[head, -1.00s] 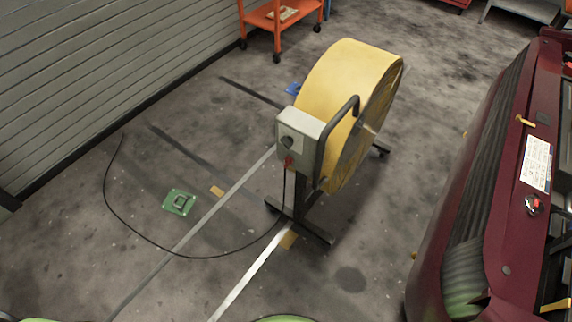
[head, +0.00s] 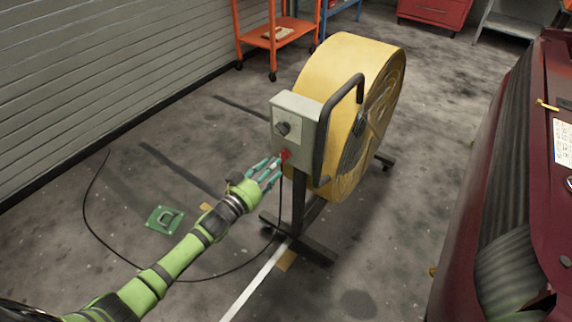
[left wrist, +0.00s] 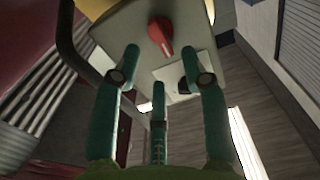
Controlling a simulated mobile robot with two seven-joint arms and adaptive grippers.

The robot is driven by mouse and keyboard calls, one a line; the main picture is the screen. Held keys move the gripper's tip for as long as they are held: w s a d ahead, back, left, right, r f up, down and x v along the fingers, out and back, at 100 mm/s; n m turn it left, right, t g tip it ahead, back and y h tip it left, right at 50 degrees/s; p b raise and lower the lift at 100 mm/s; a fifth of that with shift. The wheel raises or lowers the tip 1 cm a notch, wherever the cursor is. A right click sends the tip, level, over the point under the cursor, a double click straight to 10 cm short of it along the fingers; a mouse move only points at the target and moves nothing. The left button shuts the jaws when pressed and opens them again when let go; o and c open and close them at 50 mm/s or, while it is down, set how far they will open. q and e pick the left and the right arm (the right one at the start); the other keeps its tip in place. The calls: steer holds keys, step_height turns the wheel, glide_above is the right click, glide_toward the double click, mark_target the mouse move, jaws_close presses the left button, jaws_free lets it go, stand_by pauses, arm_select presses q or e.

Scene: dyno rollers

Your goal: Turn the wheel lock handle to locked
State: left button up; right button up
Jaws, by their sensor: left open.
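A red handle (head: 285,155) sits low on the grey control box (head: 298,106) of the yellow drum fan. In the left wrist view the red handle (left wrist: 161,36) shows near the top centre, its narrow end pointing down. No lettering is readable beside it. My left gripper (head: 271,170) is open, its green fingers pointing at the lower part of the box, close to the red handle. In the left wrist view two fingertips lie on either side of and below the handle, and the third is lower in the middle. Contact cannot be told. My right gripper is out of view.
A black dial (head: 283,128) sits above the red handle. The yellow fan (head: 325,75) stands on a dark wheeled base (head: 315,248), with a black cable looping over the floor. A dark red car (head: 505,180) is at right, an orange cart (head: 270,30) behind. Left floor is mostly clear.

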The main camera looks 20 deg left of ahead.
mark_target(282, 158)
arm_select(q)
steer(key=b+x, duration=0.1)
steer(key=x, duration=0.4)
steer(key=shift+w, duration=0.1)
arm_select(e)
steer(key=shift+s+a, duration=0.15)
arm_select(q)
steer(key=c, duration=0.8)
steer(key=shift+c, duration=0.2)
